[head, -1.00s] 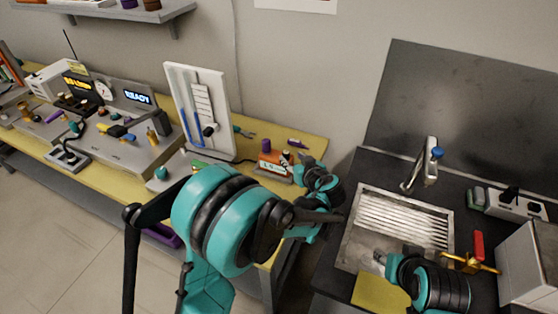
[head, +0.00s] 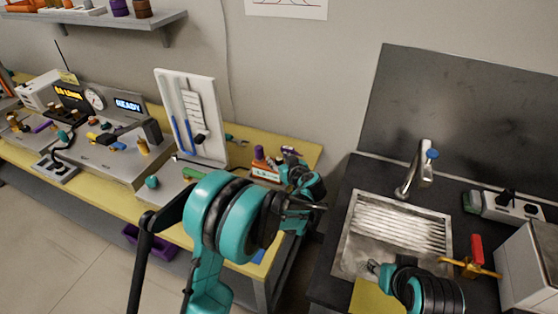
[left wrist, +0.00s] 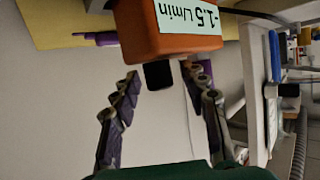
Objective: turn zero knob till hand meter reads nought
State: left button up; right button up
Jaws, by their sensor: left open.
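The hand meter is an orange box (left wrist: 168,30) with a pale display (left wrist: 188,17), which appears upside down in the left wrist view and reads about -1.5 L/min. In the head view the hand meter (head: 264,171) sits on the yellow bench. A black block-like part, probably the zero knob (left wrist: 158,75), sticks out from the orange box. My left gripper (left wrist: 161,82) is open, its purple-padded fingers on either side of this black part with gaps visible. In the head view my left gripper (head: 287,170) is beside the meter. My right gripper (head: 374,267) is by the sink, its jaws too small to judge.
A purple pen-like item (left wrist: 95,38) lies near the meter. A white upright panel (head: 205,90) stands to the meter's left. The sink (head: 352,235) and a brass valve with red handle (head: 477,250) are at the right.

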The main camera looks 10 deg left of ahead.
pick_arm(q)
grip_shut()
jog(key=shift+m+t+h, duration=0.3)
jog(key=shift+m, duration=0.1)
jog(key=m+h, duration=0.1)
jog(key=h, duration=0.1)
jog(key=m+t+h, duration=0.1)
jog(key=m+h, duration=0.1)
jog(key=shift+a+t+b, duration=0.15)
jog(key=shift+t+b, duration=0.15)
jog(key=shift+m+h, duration=2.7)
jog(key=shift+h, duration=0.1)
jog(key=shift+m+h+b, duration=0.3)
jog(key=shift+m+h, duration=0.1)
